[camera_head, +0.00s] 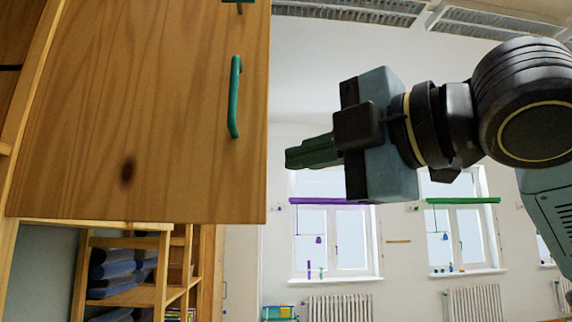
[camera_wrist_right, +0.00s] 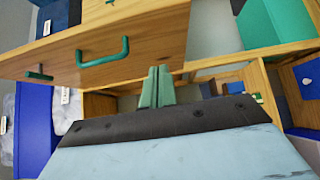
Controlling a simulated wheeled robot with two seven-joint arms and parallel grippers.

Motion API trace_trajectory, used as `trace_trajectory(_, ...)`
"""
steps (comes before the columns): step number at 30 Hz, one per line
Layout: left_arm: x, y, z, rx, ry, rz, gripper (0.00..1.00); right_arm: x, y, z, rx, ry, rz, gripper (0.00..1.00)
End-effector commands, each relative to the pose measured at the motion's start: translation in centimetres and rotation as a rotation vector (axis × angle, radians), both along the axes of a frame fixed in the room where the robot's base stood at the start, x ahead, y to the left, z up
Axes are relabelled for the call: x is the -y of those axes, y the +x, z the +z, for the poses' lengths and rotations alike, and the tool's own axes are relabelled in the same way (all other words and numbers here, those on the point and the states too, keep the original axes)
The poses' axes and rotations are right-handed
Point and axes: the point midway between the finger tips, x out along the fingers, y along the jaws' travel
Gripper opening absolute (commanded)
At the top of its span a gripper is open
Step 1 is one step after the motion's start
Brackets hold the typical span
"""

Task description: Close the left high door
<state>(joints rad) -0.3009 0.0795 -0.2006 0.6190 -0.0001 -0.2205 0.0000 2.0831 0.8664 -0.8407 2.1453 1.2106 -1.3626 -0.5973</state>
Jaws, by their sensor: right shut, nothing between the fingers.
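The high wooden door (camera_head: 150,120) with a green handle (camera_head: 235,97) fills the upper left of the head view. It stands open, swung out from the cabinet. My right gripper (camera_head: 290,158) is shut and empty, just right of the door's free edge in the head view. In the right wrist view the door (camera_wrist_right: 150,45) crosses the upper left with its green handle (camera_wrist_right: 103,57). There the shut fingertips (camera_wrist_right: 158,72) are close to the door's lower edge; whether they touch it I cannot tell. My left gripper is out of view.
Below the door, open wooden shelves (camera_head: 130,295) hold folded blue-grey items (camera_head: 115,278). The wrist view shows open compartments and a green box (camera_wrist_right: 275,22). Windows (camera_head: 332,235) and radiators (camera_head: 338,307) line the far wall. The space right of the door is free apart from my arm.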

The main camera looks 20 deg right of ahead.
Motion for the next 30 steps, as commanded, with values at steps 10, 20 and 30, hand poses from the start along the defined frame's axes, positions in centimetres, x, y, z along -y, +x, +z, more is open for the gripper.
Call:
trace_trajectory(10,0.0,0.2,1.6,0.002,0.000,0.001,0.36,-3.2,6.5,0.1,-0.004,0.000,0.001,0.00)
trace_trajectory(20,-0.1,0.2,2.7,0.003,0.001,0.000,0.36,-2.7,11.1,0.0,-0.004,0.003,-0.001,0.00)
trace_trajectory(30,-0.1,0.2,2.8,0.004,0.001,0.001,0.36,-2.5,11.8,-0.1,-0.002,0.001,0.001,0.00)
